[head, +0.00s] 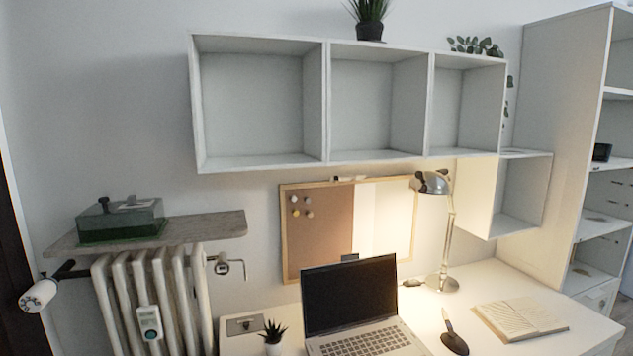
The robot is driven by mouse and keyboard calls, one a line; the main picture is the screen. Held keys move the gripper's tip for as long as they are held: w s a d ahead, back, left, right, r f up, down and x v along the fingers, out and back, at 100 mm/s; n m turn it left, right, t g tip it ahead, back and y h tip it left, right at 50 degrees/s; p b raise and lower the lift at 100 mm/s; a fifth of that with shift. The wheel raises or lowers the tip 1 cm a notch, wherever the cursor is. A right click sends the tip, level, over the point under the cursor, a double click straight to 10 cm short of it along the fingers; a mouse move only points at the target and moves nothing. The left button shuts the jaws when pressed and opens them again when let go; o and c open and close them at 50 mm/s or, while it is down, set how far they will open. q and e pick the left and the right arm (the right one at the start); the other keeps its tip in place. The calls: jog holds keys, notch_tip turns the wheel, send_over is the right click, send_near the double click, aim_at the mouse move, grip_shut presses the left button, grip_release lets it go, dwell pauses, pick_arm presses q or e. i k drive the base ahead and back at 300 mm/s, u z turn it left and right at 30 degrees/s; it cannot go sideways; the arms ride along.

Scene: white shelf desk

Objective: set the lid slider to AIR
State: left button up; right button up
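A grey-green box (122,220) with a darker green base sits on the wooden shelf board (215,226) above the radiator at the left. Small raised parts stand on its lid (131,203); I cannot tell which of them is a slider or how it is set. No AIR lettering is readable. A flat grey plate (236,327) with a small dark part lies at the desk's left end, too small to make out. Neither of my grippers is in view.
A white radiator (155,290) stands below the board. White wall cubes (327,110) hang above. The board's right end is bare.

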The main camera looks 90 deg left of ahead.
aim_at(132, 199)
jog(key=k, duration=0.9)
jog(key=u, duration=2)
